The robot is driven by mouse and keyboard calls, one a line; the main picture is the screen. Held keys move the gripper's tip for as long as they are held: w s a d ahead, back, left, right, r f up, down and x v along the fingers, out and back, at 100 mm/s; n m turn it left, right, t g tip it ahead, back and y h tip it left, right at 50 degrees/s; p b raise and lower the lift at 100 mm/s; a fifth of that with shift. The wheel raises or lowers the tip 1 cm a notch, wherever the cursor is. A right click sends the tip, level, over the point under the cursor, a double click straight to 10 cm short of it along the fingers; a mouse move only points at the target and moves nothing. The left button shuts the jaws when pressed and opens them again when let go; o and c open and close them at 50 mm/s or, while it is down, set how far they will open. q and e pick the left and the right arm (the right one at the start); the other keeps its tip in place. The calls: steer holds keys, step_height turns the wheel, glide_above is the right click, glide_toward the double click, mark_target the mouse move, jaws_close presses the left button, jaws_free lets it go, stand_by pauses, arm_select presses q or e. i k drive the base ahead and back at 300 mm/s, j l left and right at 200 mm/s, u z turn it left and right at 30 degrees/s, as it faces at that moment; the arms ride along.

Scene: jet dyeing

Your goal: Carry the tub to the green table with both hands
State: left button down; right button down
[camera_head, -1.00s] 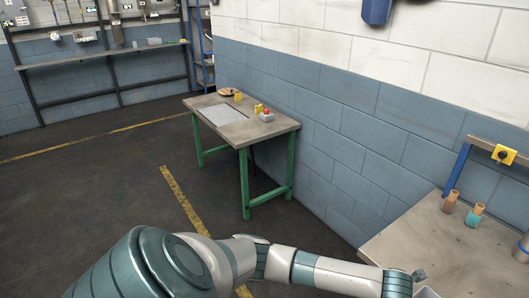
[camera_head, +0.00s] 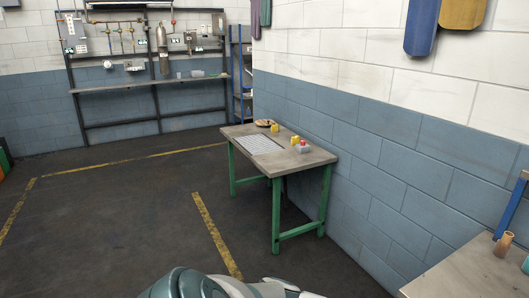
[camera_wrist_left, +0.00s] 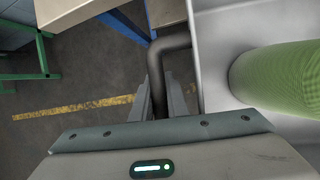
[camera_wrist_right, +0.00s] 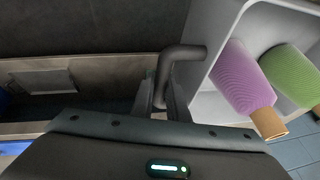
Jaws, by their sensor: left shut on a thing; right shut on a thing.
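The green table (camera_head: 283,156) stands against the blue wall in the middle of the head view, with a grey top and green legs. The tub is out of the head view. In the left wrist view the light grey tub (camera_wrist_left: 212,75) is on the right, with a green yarn cone inside. My left gripper (camera_wrist_left: 160,90) is shut on its dark bent handle (camera_wrist_left: 155,65). In the right wrist view the tub (camera_wrist_right: 220,75) holds a purple cone (camera_wrist_right: 242,78) and a green cone (camera_wrist_right: 292,75). My right gripper (camera_wrist_right: 163,90) is shut on the other dark handle (camera_wrist_right: 182,53).
On the green table are a white grid panel (camera_head: 259,145), a brown round item (camera_head: 264,122), yellow pieces and a grey box with a red button (camera_head: 303,146). Another worktop (camera_head: 470,268) with a cone is at the lower right. The floor left of the green table is clear.

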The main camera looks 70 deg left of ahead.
mark_target(260, 142)
steer(key=j+u, duration=0.1)
steer(key=j, duration=7.2)
